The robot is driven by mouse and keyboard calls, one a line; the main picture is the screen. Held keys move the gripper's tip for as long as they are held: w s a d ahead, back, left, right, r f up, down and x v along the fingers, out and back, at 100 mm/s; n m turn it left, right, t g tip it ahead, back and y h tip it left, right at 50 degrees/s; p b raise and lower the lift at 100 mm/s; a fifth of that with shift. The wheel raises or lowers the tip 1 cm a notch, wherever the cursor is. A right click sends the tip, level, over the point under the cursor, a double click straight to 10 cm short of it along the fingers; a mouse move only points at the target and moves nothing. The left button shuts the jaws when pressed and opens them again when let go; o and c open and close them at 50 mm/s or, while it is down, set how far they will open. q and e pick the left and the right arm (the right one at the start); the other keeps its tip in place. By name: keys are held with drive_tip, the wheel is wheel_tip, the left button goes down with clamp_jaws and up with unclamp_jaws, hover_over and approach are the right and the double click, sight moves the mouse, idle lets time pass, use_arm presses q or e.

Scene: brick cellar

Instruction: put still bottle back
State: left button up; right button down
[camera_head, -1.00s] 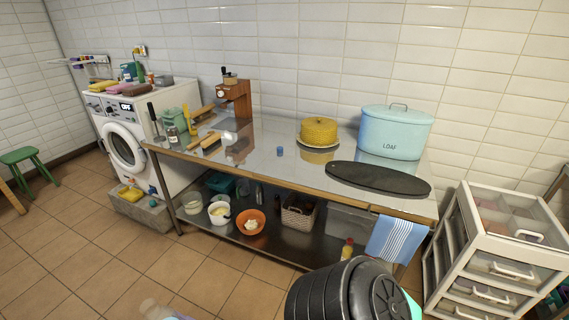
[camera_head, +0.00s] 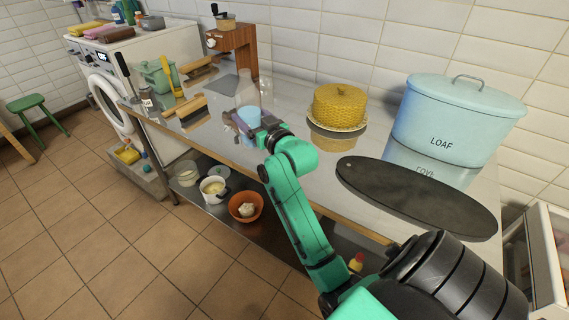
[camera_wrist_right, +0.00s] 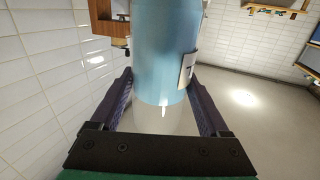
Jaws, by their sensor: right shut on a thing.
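My right gripper (camera_head: 254,128) is shut on a bottle (camera_head: 249,114) over the front part of the steel table. The bottle looks light blue with a clear part, and seems roughly upright. In the right wrist view the bottle (camera_wrist_right: 166,50) stands between the two purple fingers (camera_wrist_right: 160,102), with a small white label on its side. Its clear end is nearest the wrist. I cannot tell whether its base touches the table. A wooden appliance (camera_head: 236,48) stands behind it against the wall. My left gripper is not in view.
On the steel table (camera_head: 300,158) are a yellow cake (camera_head: 340,106), a dark oval board (camera_head: 415,195) and a blue LOAF bin (camera_head: 455,115). Wooden-handled tools (camera_head: 188,108) and a green pot (camera_head: 158,76) lie left. An orange bowl (camera_head: 246,207) sits on the lower shelf.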

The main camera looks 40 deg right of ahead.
drive_tip(key=s+d+r+m+g+h+b, duration=0.1)
drive_tip(key=d+r+m+h+b, duration=0.15)
drive_tip(key=d+r+h, duration=0.5)
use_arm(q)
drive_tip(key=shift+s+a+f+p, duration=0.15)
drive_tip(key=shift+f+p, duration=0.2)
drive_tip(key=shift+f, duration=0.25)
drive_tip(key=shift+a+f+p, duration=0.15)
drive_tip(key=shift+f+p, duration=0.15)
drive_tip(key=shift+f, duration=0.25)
use_arm(e)
drive_tip(key=d+f+y, duration=0.1)
drive_tip(key=f, duration=0.5)
drive_tip(key=d+f, duration=0.1)
drive_tip(key=f, duration=0.5)
drive_tip(key=f+y, duration=0.1)
drive_tip(key=f, duration=0.4)
drive_tip(key=shift+s+d+f+m+y, duration=0.1)
drive_tip(key=shift+d+f+m+y, duration=0.15)
drive_tip(key=shift+d+f+y, duration=0.15)
unclamp_jaws()
drive_tip(key=shift+f, duration=0.1)
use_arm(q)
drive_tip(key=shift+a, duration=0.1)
use_arm(e)
drive_tip(key=shift+s+a, duration=0.1)
drive_tip(key=shift+s, duration=0.05)
